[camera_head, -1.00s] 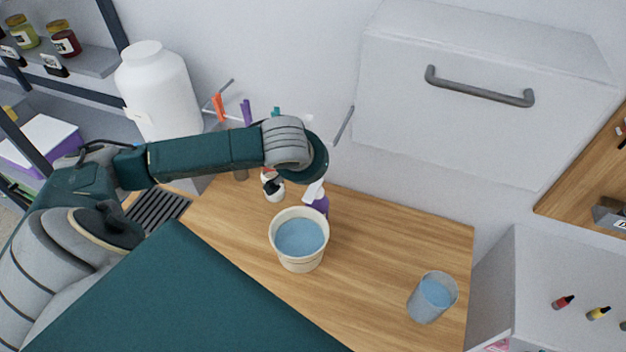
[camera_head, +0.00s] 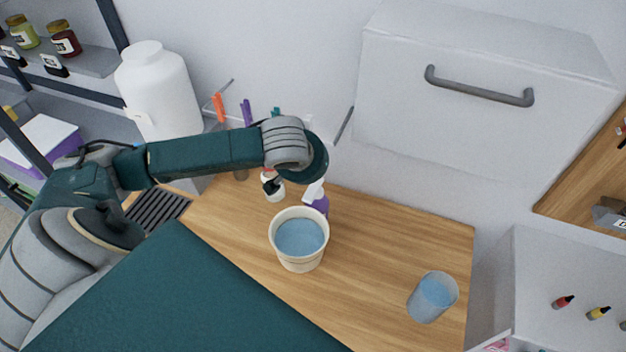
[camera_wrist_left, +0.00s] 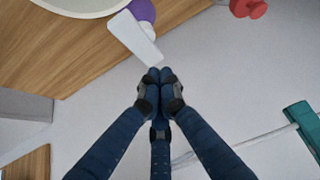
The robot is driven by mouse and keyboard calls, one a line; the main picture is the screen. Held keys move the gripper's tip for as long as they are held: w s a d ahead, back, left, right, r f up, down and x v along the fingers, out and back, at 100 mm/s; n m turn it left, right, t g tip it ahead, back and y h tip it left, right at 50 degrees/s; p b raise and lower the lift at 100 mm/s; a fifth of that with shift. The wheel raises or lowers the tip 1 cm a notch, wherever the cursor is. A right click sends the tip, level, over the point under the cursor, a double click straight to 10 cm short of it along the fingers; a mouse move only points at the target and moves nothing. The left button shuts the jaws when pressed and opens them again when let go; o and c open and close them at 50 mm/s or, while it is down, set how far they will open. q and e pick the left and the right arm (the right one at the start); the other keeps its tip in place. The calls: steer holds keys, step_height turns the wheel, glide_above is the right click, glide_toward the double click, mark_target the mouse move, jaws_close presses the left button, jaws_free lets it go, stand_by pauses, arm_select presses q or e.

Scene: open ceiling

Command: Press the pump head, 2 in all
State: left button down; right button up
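A purple bottle with a white pump head (camera_head: 314,191) stands on the wooden counter, just behind the bucket of blue liquid. The white head also shows in the left wrist view (camera_wrist_left: 138,38), with a bit of the purple body (camera_wrist_left: 143,10) above it. My left gripper (camera_wrist_left: 160,76) has its fingers drawn together with nothing visible between them. Its tips appear just below the free end of the white head; I cannot tell whether they touch. My right gripper is not in view.
The cream bucket (camera_head: 299,262) stands in front of the bottle. A small white bottle (camera_head: 274,193) with a dark piece at its top is to the left. A clear cup (camera_head: 432,297) of blue liquid stands at the right. The counter (camera_head: 385,245) between bucket and cup is clear.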

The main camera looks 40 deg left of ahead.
arm_select(q)
steer(key=shift+f, duration=0.15)
steer(key=shift+s+f+b, duration=0.1)
steer(key=shift+f+b, duration=0.55)
steer(key=shift+f, duration=0.85)
steer(key=shift+r+p, duration=0.9)
steer(key=shift+p, duration=0.3)
steer(key=shift+r, duration=0.7)
steer(key=shift+f, duration=0.1)
